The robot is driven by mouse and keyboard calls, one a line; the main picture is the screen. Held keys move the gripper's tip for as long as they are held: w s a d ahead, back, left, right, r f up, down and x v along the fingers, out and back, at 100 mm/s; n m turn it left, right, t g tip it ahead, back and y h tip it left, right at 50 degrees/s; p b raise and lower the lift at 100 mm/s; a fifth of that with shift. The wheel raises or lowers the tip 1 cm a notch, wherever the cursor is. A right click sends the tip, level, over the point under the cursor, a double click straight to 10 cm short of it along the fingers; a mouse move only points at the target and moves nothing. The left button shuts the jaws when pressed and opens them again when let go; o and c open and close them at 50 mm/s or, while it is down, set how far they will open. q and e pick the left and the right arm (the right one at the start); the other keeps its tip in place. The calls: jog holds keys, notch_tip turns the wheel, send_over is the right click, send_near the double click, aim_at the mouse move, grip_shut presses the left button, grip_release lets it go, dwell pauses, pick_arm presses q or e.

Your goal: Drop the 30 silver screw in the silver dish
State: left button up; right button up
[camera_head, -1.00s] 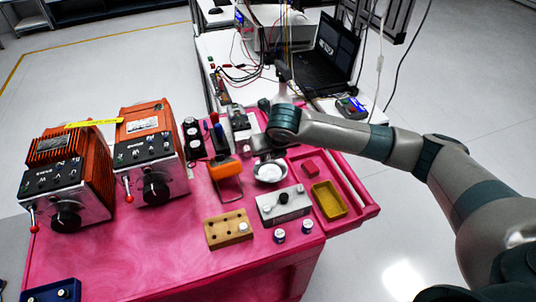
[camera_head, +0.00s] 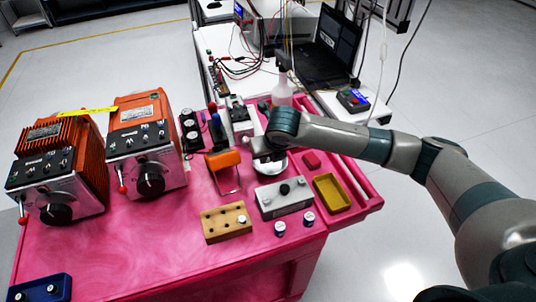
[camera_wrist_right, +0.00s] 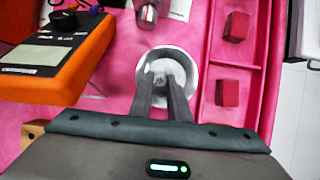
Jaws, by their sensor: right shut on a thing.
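The silver dish (camera_head: 281,167) stands on the pink table, partly hidden under my right gripper (camera_head: 265,153). In the right wrist view the round dish (camera_wrist_right: 190,66) lies below the fingertips, with a pale inside. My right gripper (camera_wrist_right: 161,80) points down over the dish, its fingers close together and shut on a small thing. That thing, which would be the silver screw, is too small and too covered to make out. I cannot tell whether the fingertips touch the dish. My left gripper is not in view.
A yellow tray (camera_head: 331,194), a grey block (camera_head: 284,198) and a wooden block (camera_head: 226,224) stand nearer. An orange meter (camera_head: 222,160) is left of the dish; red blocks (camera_wrist_right: 228,93) are right. A bottle (camera_head: 282,92) stands behind. Open pink table lies at front left.

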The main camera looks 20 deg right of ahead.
dwell(0.3)
jog(key=o, duration=0.9)
jog(key=shift+f, duration=0.1)
jog(key=p+v, duration=0.6)
jog(key=p, duration=0.1)
jog(key=shift+p, duration=0.4)
dwell(0.8)
